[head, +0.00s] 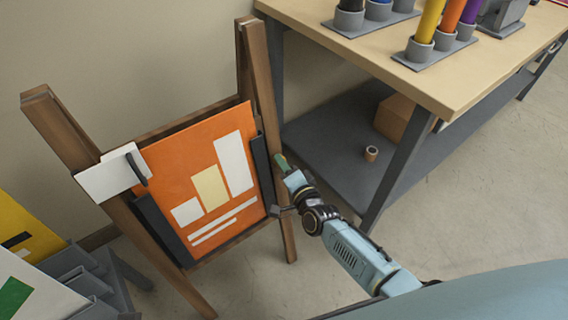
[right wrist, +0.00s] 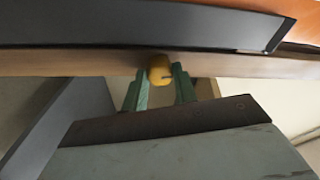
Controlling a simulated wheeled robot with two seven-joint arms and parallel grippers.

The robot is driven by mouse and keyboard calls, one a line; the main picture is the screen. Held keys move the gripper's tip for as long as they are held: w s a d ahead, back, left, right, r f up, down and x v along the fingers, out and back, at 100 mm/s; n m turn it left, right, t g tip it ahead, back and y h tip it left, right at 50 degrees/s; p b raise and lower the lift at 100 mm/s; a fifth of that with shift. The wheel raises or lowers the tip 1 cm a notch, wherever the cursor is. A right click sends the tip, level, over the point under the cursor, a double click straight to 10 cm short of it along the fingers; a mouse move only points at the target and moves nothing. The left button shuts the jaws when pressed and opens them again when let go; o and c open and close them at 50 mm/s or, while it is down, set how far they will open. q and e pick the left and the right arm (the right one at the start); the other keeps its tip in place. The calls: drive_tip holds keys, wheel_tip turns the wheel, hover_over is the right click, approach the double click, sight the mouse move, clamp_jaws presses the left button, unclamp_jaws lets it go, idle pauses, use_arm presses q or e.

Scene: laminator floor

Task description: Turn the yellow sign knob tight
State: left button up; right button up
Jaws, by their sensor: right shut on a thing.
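The yellow knob (right wrist: 160,70) sits on the edge of a wooden post, between the two green fingers of my right gripper (right wrist: 160,82). The fingers are shut on it. In the head view the right gripper (head: 282,163) is at the right post of the wooden easel (head: 263,95), and the knob is hidden there. The orange sign (head: 160,150), with white and cream blocks, stands on the easel between dark side rails (head: 262,172). My left gripper is in neither view.
A workbench (head: 420,75) with a grey lower shelf (head: 330,150) stands right of the easel. Colored rolls (head: 430,20) stand in holders on top. A cardboard box (head: 394,118) is on the shelf. Grey bins with panels (head: 75,265) are at lower left. Floor at right is clear.

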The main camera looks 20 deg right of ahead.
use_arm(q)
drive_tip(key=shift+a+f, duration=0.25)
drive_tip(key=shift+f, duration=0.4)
use_arm(e)
drive_tip(key=shift+m, duration=0.9)
drive_tip(key=o, duration=0.7)
